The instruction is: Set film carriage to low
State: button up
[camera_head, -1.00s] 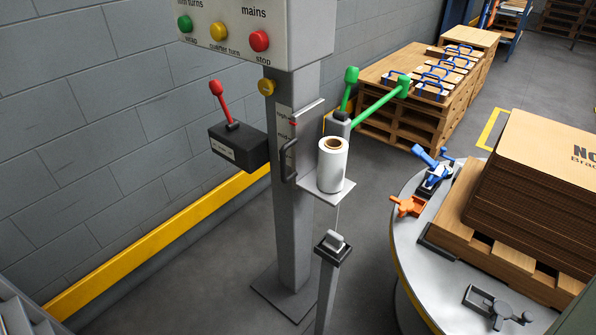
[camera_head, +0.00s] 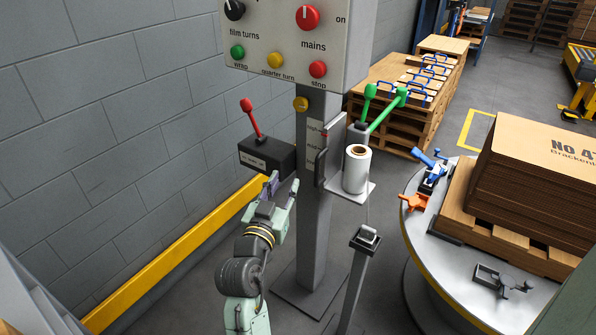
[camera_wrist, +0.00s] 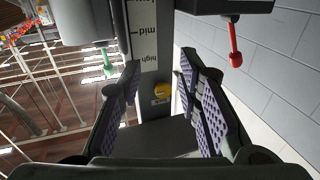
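The film carriage (camera_head: 334,135) is a grey bracket on the grey column (camera_head: 314,230), with a plate carrying a white film roll (camera_head: 357,172). A dark upright handle (camera_head: 320,168) is on its near side. The column's scale (camera_wrist: 142,30) reads "high" and "mid"; a small red mark sits near these upper labels. My gripper (camera_head: 271,184) is left of the column, below the black lever box (camera_head: 267,156), apart from the handle. In the wrist view my gripper (camera_wrist: 158,75) is open, with nothing between its purple pads.
A red lever (camera_head: 250,118) stands on the box. The control panel (camera_head: 290,70) is above, with a yellow button (camera_head: 300,104) beneath it. A post (camera_head: 353,285) and a loaded turntable (camera_head: 420,250) are to the right.

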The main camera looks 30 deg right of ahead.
aim_at(316, 172)
jog(key=s+d+f+m+g, duration=0.1)
jog(key=s+d+f+g, duration=0.1)
jog(key=s+d, duration=0.1)
jog(key=shift+h, duration=0.4)
jog(key=p+x, duration=0.2)
jog(key=x, duration=0.8)
jog(key=shift+w+d+p, duration=0.15)
jog(key=shift+d+p, duration=0.15)
jog(key=shift+d, duration=0.05)
jog(key=shift+c, duration=0.2)
grip_shut()
